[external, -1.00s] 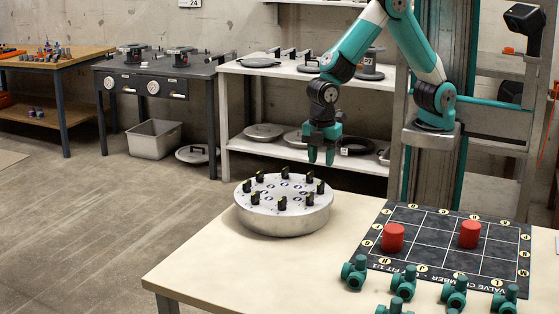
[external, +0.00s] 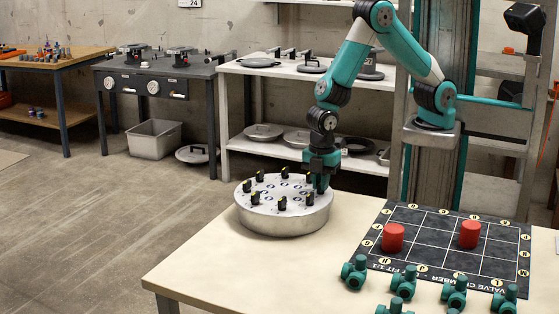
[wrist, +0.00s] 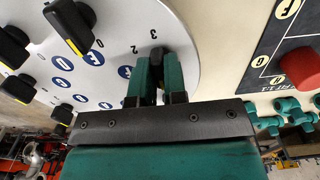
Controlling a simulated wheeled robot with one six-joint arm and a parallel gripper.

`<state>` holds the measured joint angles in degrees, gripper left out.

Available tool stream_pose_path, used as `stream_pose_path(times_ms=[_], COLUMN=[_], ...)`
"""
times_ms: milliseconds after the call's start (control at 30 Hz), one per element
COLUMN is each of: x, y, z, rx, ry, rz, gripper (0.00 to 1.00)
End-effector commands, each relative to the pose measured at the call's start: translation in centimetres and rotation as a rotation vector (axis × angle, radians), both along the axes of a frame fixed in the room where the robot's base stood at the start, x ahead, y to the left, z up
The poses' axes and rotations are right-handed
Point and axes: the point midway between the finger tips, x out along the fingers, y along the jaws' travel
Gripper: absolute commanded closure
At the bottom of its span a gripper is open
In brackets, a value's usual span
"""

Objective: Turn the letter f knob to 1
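A round grey dial unit (external: 284,222) stands on the near table, with several black knobs with yellow marks around its top. My gripper (external: 321,188) is down at the dial's right edge, pointing downward. In the wrist view, its two green fingers (wrist: 155,72) stand on either side of a dark knob (wrist: 156,84) and appear shut on it. The fingers hide most of this knob and its pointer. The digits 2 and 3 show on the dial face just beyond the fingertips. Blue letter discs (wrist: 95,58) show left of the fingers; which one belongs to this knob I cannot tell.
Neighbouring knobs (wrist: 70,25) stand left of the fingers. A dark grid board (external: 445,245) with two red cylinders (external: 393,237) lies to the right of the dial. Several green valves (external: 354,272) sit along its front.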

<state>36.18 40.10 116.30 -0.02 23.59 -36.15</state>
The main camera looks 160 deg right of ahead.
Motion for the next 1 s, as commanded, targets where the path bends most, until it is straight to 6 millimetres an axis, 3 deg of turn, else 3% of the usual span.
stream_pose_path(times_ms=[467, 1000], x=[0.01, 0.00], y=[-0.01, -0.02], z=[0.07, 0.08], rx=[0.000, 0.000], ry=[0.000, 0.001], rz=[-0.093, -0.564], gripper=[1.00, 1.00])
